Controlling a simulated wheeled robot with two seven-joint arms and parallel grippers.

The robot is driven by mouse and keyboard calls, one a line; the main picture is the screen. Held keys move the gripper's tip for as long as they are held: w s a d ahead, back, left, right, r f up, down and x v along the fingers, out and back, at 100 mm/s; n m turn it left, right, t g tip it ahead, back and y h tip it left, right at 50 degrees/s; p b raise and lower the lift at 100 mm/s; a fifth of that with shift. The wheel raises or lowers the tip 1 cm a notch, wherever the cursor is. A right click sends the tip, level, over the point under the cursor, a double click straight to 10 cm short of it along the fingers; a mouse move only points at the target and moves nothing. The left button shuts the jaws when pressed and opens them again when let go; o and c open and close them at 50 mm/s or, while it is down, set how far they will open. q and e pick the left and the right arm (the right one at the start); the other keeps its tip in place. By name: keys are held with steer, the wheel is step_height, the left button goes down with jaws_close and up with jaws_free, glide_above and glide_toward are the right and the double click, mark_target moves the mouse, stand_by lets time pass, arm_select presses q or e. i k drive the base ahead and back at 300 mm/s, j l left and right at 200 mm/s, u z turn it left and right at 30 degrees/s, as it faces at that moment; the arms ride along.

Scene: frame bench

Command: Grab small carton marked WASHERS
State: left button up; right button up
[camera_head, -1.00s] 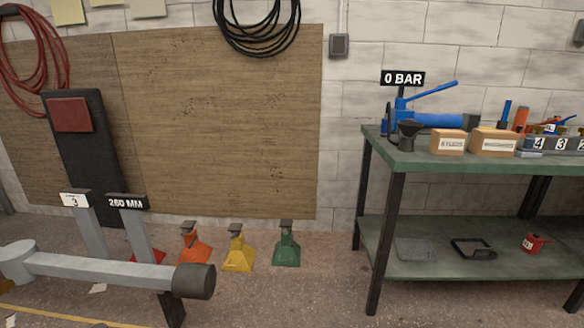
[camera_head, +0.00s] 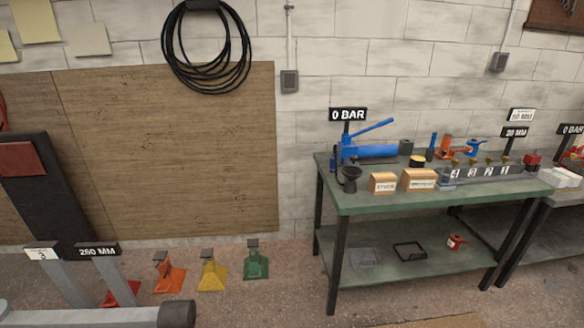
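Two small brown cartons stand side by side near the front edge of the green bench top (camera_head: 365,203). The left carton (camera_head: 383,183) has a short label that looks like STUDS. The right carton (camera_head: 420,180) is a little wider and has a longer label, too blurred to read for certain; it may be the one marked WASHERS. A round yellow-topped thing stands just behind the cartons. Neither of my grippers shows in the head view.
A black funnel-shaped cup (camera_head: 348,178) and a blue hand pump (camera_head: 370,150) stand left of and behind the cartons. A numbered rack (camera_head: 480,173) is to their right. Coloured stands (camera_head: 212,272) and a grey beam (camera_head: 85,315) are on the left. Floor before the bench is open.

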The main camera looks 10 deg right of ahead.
mark_target(411, 180)
steer(key=l+z, duration=0.1)
steer(key=z, duration=1.15)
